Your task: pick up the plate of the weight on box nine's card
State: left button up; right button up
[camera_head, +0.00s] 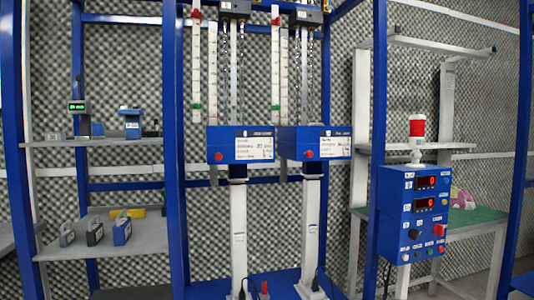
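Two blue boxes with white cards stand on pale columns in the middle: the left box (220,141) with its card (255,148), and the right box (290,135) with its card (324,147). The print on both cards is too small to read, so I cannot tell which box is nine. Several small blocks with handles stand on the lower left shelf: a grey one (67,236), a dark one (94,233) and a blue one (121,231). I cannot tell whether any is a weight plate, and no weight marking is legible. Neither of my grippers is in view.
Blue frame posts (175,150) cross the view. A blue control panel (413,213) with red displays and a red-topped lamp (417,130) stands at right. Behind it is a green-topped table (478,216) with a pinkish object (462,197). A green-lit display (77,106) is at left.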

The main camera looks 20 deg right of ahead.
aim_at(95, 233)
jog(key=i+l+u, duration=0.25)
jog(key=l+u, duration=0.15)
jog(key=i+l+u, duration=0.2)
jog(key=l+u, duration=0.15)
jog(key=l, duration=0.3)
jog(key=i+l+u, duration=0.1)
jog(key=l+u, duration=0.3)
jog(key=l, duration=0.15)
jog(key=l+u, duration=0.35)
jog(key=l, duration=0.3)
jog(key=i, duration=0.65)
